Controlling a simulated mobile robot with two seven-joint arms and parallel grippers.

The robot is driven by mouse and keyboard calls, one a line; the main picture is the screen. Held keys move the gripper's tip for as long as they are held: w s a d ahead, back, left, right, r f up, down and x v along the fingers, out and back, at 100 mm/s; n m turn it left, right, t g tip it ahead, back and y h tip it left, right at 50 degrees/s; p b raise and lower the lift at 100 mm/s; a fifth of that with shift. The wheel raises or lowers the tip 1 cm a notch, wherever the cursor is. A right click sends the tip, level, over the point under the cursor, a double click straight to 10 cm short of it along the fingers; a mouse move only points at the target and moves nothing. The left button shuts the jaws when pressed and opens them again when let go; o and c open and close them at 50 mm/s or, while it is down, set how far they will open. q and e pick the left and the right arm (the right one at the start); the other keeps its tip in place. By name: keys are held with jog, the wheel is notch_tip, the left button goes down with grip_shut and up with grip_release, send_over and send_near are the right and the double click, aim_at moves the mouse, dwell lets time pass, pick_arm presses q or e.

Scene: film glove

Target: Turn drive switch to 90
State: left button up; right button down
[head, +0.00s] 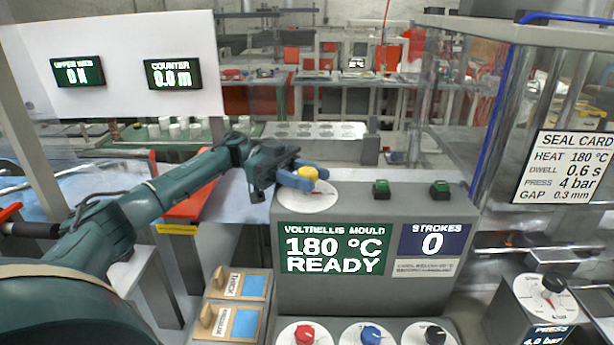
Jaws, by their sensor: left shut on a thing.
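My left gripper (298,177) is above the top of the grey console (345,238). No label that I can read names a drive switch. My right gripper is not in view.
Two green buttons (381,188) (439,188) stand on the console top. Its front screen (334,248) reads 180 °C READY. Red (305,334), blue (371,334) and black (435,334) knobs sit below. A pressure dial (546,298) and clear-walled enclosure (455,110) are at right.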

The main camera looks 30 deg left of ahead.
pick_arm(q)
jog(key=shift+m+g, duration=0.5)
jog(key=shift+g, duration=0.3)
jog(key=o, duration=1)
jog(key=shift+c, duration=0.2)
jog(key=shift+a+f, duration=0.1)
jog(key=shift+a, duration=0.1)
jog(key=a, duration=0.1)
jog(key=a+b, duration=0.1)
jog(key=a, duration=0.1)
jog(key=a+b, duration=0.1)
jog(key=shift+w+a, duration=0.4)
jog(key=shift+w+a+f+b, duration=0.15)
jog(key=shift+a+b, duration=0.2)
jog(key=shift+b, duration=0.45)
jog(key=shift+a+b, duration=0.4)
jog(key=shift+a, duration=0.1)
jog(key=shift+a+r, duration=0.25)
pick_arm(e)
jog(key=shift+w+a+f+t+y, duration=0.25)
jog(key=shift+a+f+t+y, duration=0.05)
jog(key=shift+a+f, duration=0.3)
